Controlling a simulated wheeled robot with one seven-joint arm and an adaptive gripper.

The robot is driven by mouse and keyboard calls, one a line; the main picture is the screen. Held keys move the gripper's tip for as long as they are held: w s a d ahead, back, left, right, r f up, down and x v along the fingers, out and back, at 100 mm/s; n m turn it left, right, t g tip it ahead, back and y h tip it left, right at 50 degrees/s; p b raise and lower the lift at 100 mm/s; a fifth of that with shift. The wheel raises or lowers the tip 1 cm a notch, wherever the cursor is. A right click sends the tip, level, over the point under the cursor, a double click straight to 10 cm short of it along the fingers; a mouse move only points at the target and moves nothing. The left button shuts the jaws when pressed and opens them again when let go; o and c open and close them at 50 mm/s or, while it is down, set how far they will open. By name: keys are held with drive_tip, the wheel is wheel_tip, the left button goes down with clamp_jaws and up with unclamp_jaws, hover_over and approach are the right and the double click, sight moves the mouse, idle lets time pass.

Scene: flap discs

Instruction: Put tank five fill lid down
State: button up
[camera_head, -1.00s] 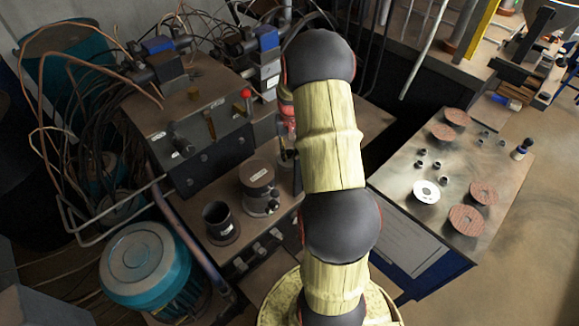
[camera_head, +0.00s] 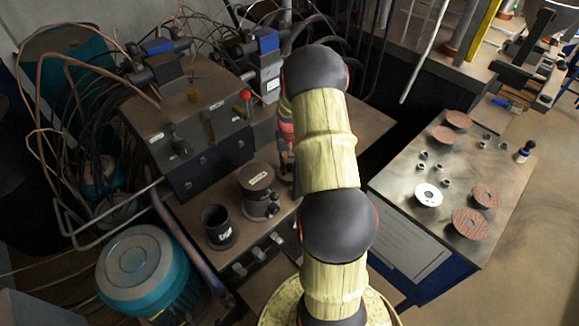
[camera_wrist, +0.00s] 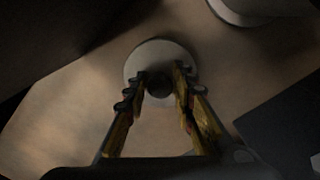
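The lid (camera_wrist: 143,57) shows in the wrist view as a pale round disc with a dark knob at its middle. My gripper (camera_wrist: 160,79) has its two fingers on either side of that knob and looks shut on it. The surface beneath is tan and blurred, and I cannot tell whether the lid touches it. In the head view an open dark cup-like tank (camera_head: 222,239) stands on the left bench, beside a capped cylinder (camera_head: 256,199) with a label on top. The labels are too small to read.
A control box (camera_head: 190,120) with cables and hoses stands behind the tanks. A teal motor (camera_head: 140,262) is at lower left. A side table (camera_head: 437,232) at right holds several reddish flap discs, a white disc (camera_head: 428,195) and small nuts. A dark gap separates the benches.

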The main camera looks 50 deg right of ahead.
sight(290, 165)
drive_tip(key=o, duration=0.3)
wheel_tip(290, 165, up, 12)
drive_tip(key=p, duration=0.3)
drive_tip(key=s+a+r+n+t+h, duration=0.1)
drive_tip(key=a+r+n+t, duration=0.25)
drive_tip(key=a+r, duration=1.75)
drive_tip(key=s+a+r+n+t, duration=0.1)
drive_tip(key=s+a+r+n, duration=0.1)
drive_tip(key=s+a, duration=0.5)
drive_tip(key=s+a+r+n+t+y, duration=0.1)
drive_tip(key=s+a+r+n, duration=0.1)
drive_tip(key=s+a, duration=0.6)
drive_tip(key=shift+s+a+r+n, duration=0.2)
drive_tip(key=shift+a+n, duration=0.45)
drive_tip(key=shift+a, duration=0.65)
drive_tip(key=shift+w, duration=0.1)
drive_tip(key=shift+c, duration=0.3)
